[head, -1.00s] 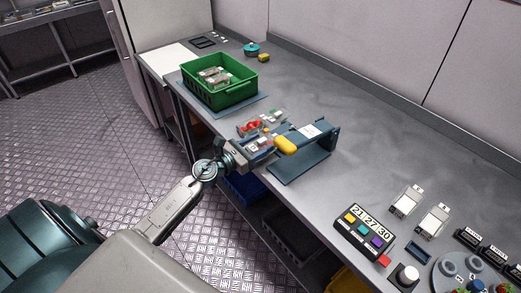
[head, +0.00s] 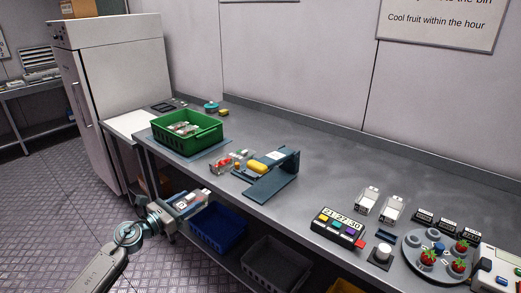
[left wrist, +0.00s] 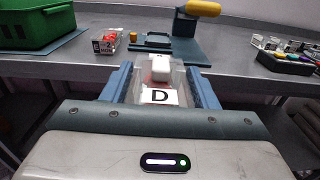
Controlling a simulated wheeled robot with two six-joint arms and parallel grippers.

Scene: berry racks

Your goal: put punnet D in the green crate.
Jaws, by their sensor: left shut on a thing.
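Punnet D (left wrist: 158,97) is a small clear tray with a white D label, between the blue fingers of my left gripper (left wrist: 159,88) in the left wrist view. In the head view my left gripper (head: 190,203) is shut on it, out in front of the bench edge. The green crate (head: 205,141) stands at the left end of the bench, beyond and above the gripper, with punnets inside. It also shows at top left in the left wrist view (left wrist: 38,30). My right gripper is not in view.
A punnet of red fruit (head: 221,164), labelled E in the left wrist view (left wrist: 106,42), sits on the bench right of the crate. Beside it stands a blue stand (head: 284,168) with a yellow handle (head: 257,169). Blue (head: 218,228) and grey (head: 275,264) crates lie below.

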